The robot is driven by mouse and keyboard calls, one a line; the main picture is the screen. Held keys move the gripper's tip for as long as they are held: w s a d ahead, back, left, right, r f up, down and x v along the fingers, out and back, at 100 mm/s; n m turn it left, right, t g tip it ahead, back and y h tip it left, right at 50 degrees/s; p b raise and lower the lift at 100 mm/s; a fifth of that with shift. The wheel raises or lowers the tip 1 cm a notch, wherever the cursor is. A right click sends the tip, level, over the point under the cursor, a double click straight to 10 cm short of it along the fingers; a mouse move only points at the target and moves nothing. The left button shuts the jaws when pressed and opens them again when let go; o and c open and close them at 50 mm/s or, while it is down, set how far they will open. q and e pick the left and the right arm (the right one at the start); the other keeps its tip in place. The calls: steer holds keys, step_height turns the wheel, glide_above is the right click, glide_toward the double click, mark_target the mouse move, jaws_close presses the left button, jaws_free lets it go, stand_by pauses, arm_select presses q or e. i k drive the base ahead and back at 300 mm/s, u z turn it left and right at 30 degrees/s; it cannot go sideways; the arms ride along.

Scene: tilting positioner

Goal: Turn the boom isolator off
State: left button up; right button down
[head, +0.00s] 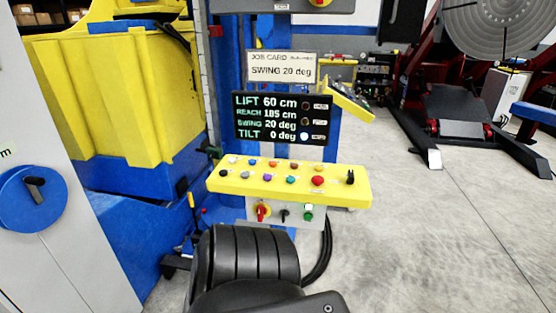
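A red rotary switch on a yellow plate (262,211) sits on the grey box under the yellow control panel (215,184). Beside it are a small black switch (284,215) and a green button (308,212). At the left edge, a grey cabinet (75,250) carries a large blue disc (15,207) with a black handle (35,189). I cannot read a label that tells which one is the boom isolator.
A display (282,118) reads lift 60 cm, swing 20 deg, tilt 0 deg. The job card (282,70) above reads swing 20 deg. Several coloured buttons cover the panel. A yellow bin (120,100) stands behind left, a red positioner (470,110) back right. The floor at right is clear.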

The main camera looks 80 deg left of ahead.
mark_target(262, 210)
steer(key=u, duration=0.3)
steer(key=i, duration=0.75)
steer(key=u, duration=1.3)
steer(key=i, duration=0.6)
steer(key=u, duration=0.6)
